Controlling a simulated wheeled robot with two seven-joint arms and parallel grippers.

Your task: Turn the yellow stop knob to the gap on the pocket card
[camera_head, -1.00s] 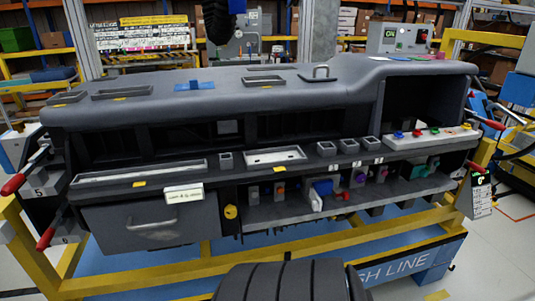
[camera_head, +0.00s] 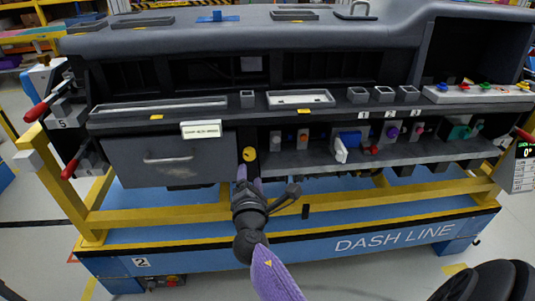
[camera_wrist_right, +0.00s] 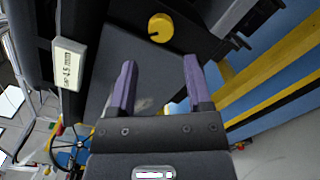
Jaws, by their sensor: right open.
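The round yellow stop knob (camera_head: 249,154) sits on the dark panel just right of the drawer. It also shows near the top of the right wrist view (camera_wrist_right: 161,28), with a dark mark on its face. The white pocket card (camera_head: 201,129) is on the upper edge of the drawer front. In the right wrist view the card (camera_wrist_right: 68,65) carries print that seems to read 4.5 mm, too small to be sure. My right gripper (camera_head: 248,178) is open and empty, just below and in front of the knob, apart from it. My left gripper is not in view.
A grey drawer (camera_head: 165,160) with a handle is left of the knob. Several coloured knobs and a blue-and-white part (camera_head: 347,142) line the shelf to the right. A yellow rail (camera_head: 160,214) runs below. A small display (camera_head: 525,152) at the right edge reads 0°.

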